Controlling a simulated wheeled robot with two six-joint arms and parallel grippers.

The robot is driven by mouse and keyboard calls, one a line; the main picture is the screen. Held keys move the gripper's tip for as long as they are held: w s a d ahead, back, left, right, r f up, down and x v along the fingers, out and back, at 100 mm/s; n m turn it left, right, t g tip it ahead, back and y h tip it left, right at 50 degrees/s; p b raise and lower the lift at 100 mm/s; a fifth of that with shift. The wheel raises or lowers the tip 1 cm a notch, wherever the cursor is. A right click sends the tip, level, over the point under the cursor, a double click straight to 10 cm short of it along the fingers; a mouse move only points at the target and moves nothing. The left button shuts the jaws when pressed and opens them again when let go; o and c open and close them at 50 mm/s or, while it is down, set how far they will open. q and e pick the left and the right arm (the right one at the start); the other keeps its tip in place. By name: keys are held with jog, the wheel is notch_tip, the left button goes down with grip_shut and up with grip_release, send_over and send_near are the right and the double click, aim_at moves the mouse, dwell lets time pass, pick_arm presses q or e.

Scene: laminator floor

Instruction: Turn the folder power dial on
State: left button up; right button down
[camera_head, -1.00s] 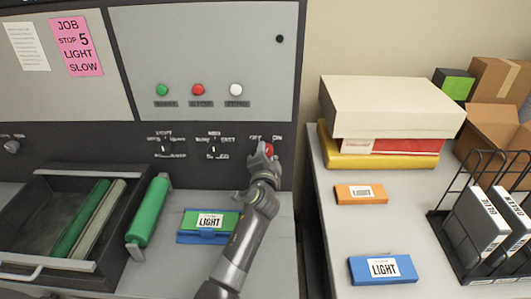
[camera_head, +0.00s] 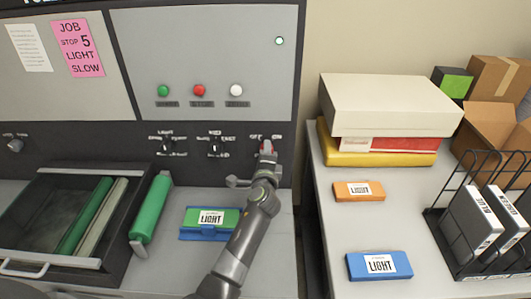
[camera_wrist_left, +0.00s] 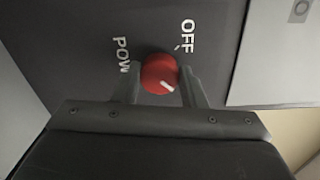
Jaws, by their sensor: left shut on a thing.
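The folder power dial is a red knob (camera_wrist_left: 158,72) on the dark front panel, with a white pointer line. In the left wrist view the pointer slants to the lower right, away from the OFF label (camera_wrist_left: 188,36); any ON label there is hidden. My left gripper (camera_head: 266,149) is at the dial, its fingers on either side of the knob and shut on it. In the head view the gripper covers most of the knob. A small indicator lamp (camera_head: 280,41) at the upper right of the panel is lit. My right gripper is not in view.
A green roller (camera_head: 150,209), a blue-green box (camera_head: 209,222) and an open drawer (camera_head: 112,250) are below. A side table (camera_head: 325,210) holds boxes and a wire rack.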

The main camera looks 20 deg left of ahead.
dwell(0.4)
pick_arm(q)
jog(key=o, duration=1)
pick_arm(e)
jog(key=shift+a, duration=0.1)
